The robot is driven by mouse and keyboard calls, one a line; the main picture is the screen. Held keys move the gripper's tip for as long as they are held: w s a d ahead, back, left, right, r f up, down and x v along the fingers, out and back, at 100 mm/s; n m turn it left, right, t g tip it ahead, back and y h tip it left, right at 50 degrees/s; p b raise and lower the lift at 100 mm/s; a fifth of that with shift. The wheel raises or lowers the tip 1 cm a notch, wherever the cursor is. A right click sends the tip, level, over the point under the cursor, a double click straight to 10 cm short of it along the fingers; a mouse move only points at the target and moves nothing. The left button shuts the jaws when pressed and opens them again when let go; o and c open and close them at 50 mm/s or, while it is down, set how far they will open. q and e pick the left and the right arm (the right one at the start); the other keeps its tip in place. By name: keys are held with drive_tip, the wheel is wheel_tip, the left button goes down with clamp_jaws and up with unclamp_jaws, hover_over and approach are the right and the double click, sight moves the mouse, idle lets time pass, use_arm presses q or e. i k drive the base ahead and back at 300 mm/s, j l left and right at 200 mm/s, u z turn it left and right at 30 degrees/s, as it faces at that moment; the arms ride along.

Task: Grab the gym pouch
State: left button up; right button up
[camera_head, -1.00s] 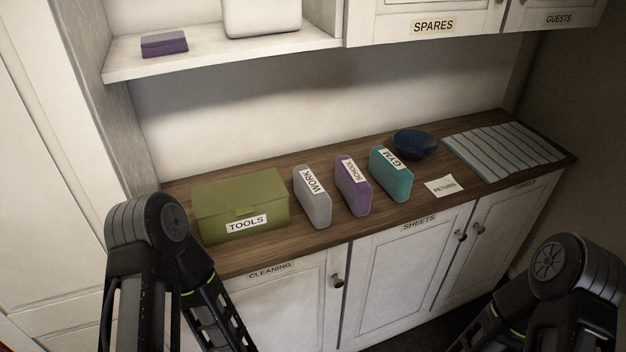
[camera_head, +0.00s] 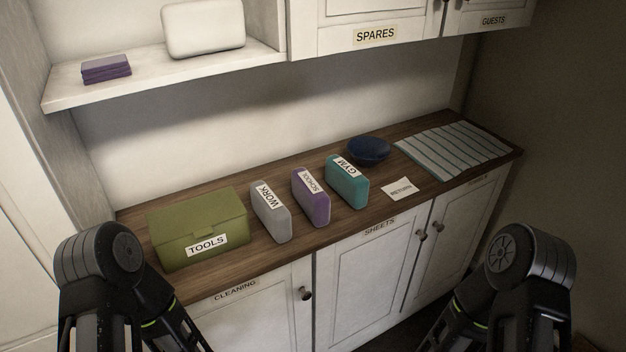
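The gym pouch (camera_head: 348,187) is a teal, rounded block with a white GYM label. It stands on the wooden counter (camera_head: 300,255), right of the purple SCHOOL pouch (camera_head: 311,204) and the grey WORK pouch (camera_head: 270,217). Nothing touches the gym pouch that I can see. My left arm shows at the lower left and my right arm at the lower right, both in front of the counter and apart from the pouches. The fingertips of both grippers are outside the picture.
An olive TOOLS box (camera_head: 199,225) stands at the counter's left. A dark blue bowl (camera_head: 368,150) is behind the gym pouch. A RETURN card (camera_head: 397,189) and a striped cloth (camera_head: 452,150) lie to the right. A shelf (camera_head: 160,80) and SPARES cupboard (camera_head: 372,14) hang above.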

sight(350, 184)
drive_tip(key=i+l, duration=0.1)
drive_tip(key=l, duration=0.3)
drive_tip(key=i+l+z, duration=0.1)
drive_tip(key=l, duration=0.25)
drive_tip(key=i+l, duration=0.15)
drive_tip(key=l, duration=0.25)
drive_tip(key=i+l, duration=0.15)
drive_tip(key=l, duration=0.2)
drive_tip(key=i+l+z, duration=0.1)
drive_tip(key=l, duration=0.3)
drive_tip(key=i+l, duration=0.15)
drive_tip(key=l, duration=0.2)
